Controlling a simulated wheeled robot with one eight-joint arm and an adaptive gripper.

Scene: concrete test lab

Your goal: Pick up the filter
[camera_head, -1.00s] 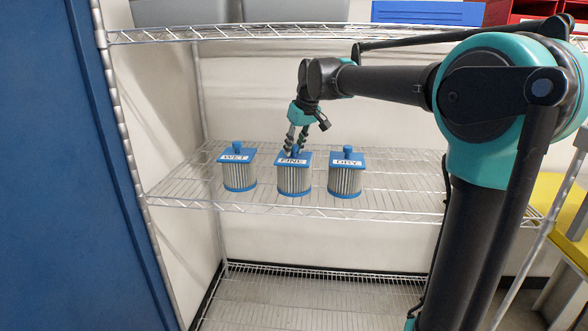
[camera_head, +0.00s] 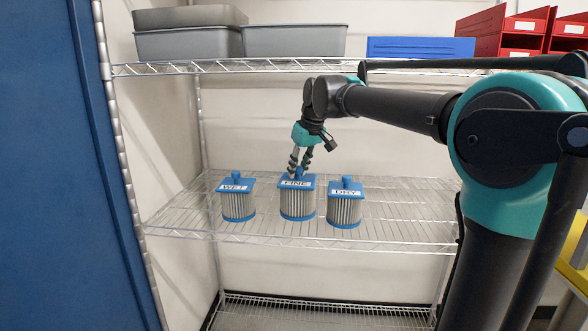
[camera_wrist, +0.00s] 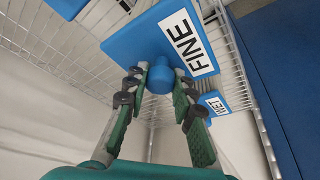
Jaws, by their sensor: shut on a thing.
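Three pleated filters with blue lids, bases and top knobs are in the head view. The WET filter (camera_head: 238,203) is on the left, the FINE filter (camera_head: 297,202) in the middle and the DRY filter (camera_head: 344,209) on the right. My gripper (camera_head: 299,172) comes from above and is shut on the FINE filter's knob. The FINE filter is upright and appears slightly above the wire shelf. In the wrist view the fingers (camera_wrist: 159,80) close around the blue knob beside the FINE label (camera_wrist: 187,42). The WET lid (camera_wrist: 214,103) shows beyond.
The wire shelf (camera_head: 400,232) has free room right of DRY. An upper shelf (camera_head: 300,66) holds grey bins (camera_head: 293,40), a blue case (camera_head: 420,47) and red bins (camera_head: 515,32). A blue panel (camera_head: 65,170) borders the left.

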